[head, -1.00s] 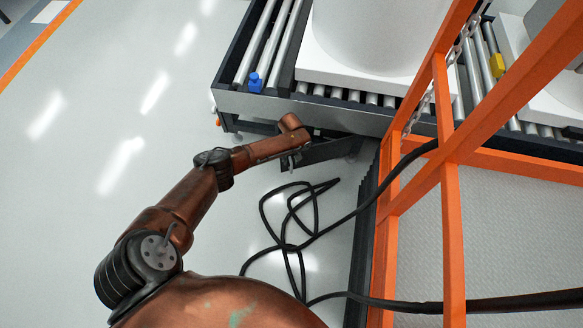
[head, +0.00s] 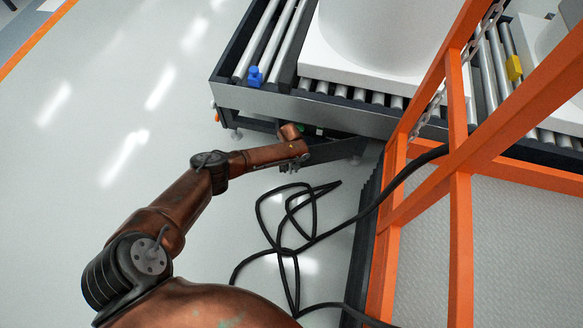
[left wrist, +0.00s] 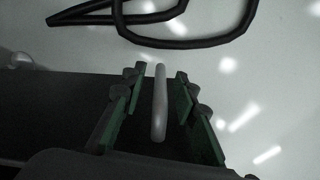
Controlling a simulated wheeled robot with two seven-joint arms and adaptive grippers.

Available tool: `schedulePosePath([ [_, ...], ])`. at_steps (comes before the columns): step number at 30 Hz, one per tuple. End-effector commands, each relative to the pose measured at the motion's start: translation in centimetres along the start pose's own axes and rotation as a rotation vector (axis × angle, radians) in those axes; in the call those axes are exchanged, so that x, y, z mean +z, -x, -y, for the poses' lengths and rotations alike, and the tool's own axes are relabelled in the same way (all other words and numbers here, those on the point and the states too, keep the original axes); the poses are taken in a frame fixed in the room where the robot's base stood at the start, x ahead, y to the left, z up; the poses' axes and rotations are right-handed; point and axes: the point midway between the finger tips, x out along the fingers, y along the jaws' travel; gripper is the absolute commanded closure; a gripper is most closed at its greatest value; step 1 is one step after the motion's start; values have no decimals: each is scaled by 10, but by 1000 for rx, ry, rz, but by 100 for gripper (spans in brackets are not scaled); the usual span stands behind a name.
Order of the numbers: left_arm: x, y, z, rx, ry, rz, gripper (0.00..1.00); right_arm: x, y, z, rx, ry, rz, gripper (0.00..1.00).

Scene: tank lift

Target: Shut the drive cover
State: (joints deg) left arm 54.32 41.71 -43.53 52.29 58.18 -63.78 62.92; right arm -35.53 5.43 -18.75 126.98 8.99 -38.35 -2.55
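The drive cover (head: 338,150) is a dark flap that stands out from under the conveyor's near side, swung open. My left gripper (head: 293,166) is at the left end of this flap, partly hidden under my own wrist. In the left wrist view, the two green-padded fingers of my left gripper (left wrist: 160,112) are spread apart. A pale grey handle bar (left wrist: 160,103) lies between them, with gaps visible on both sides. The dark panel (left wrist: 60,112) beside it appears to be the cover. My right gripper is not in view.
A roller conveyor (head: 300,104) carries a white tank on a pallet (head: 345,72). Black cable loops (head: 285,250) lie on the floor below the flap; cable also shows in the wrist view (left wrist: 185,40). An orange frame (head: 460,230) stands at right. Floor at left is clear.

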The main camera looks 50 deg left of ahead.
Motion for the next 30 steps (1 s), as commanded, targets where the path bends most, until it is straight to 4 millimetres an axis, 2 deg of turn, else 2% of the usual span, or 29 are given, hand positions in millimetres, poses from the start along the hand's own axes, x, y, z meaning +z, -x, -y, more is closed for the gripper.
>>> schedulePosePath([
  [4,0,1,0,0,0,0,74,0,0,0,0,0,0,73],
  [15,0,0,0,0,-1,0,99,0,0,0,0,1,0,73],
  [30,1,0,-1,-1,-3,0,100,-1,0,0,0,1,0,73],
])
